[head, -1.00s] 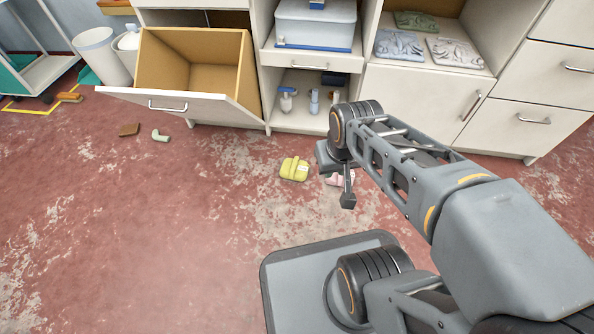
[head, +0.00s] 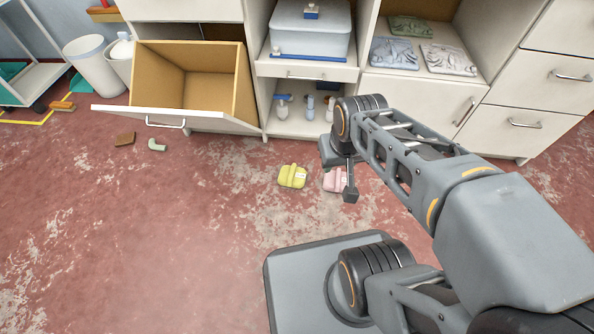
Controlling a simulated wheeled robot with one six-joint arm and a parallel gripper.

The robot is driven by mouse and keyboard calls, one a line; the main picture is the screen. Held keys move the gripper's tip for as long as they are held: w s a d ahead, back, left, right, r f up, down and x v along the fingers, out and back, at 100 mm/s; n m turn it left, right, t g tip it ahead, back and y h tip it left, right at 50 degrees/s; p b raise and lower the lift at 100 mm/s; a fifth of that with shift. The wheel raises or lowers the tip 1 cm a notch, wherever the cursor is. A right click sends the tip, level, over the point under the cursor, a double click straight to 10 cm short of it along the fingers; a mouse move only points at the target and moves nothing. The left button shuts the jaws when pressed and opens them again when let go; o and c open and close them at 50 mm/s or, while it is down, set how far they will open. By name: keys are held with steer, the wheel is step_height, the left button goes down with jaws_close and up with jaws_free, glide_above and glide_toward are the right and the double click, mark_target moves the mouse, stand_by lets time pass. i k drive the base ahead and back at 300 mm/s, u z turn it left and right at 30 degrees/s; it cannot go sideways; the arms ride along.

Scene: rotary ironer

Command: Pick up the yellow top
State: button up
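A small folded yellow top (head: 292,176) lies on the red floor in front of the cabinets, near the middle of the head view. My gripper (head: 350,190) hangs from the end of my arm to the right of the yellow top, apart from it. It is seen side-on and partly hidden by the wrist, so its opening cannot be made out. Nothing can be seen held in it.
A folded pink item (head: 334,180) lies on the floor just behind my gripper. An open tilt-out bin (head: 180,119) juts from the cabinet. A brown block (head: 125,139) and a pale green piece (head: 157,145) lie on the floor.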

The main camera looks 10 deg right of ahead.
mark_target(291, 176)
steer(key=u, duration=0.25)
steer(key=i, duration=0.85)
steer(key=u, duration=0.6)
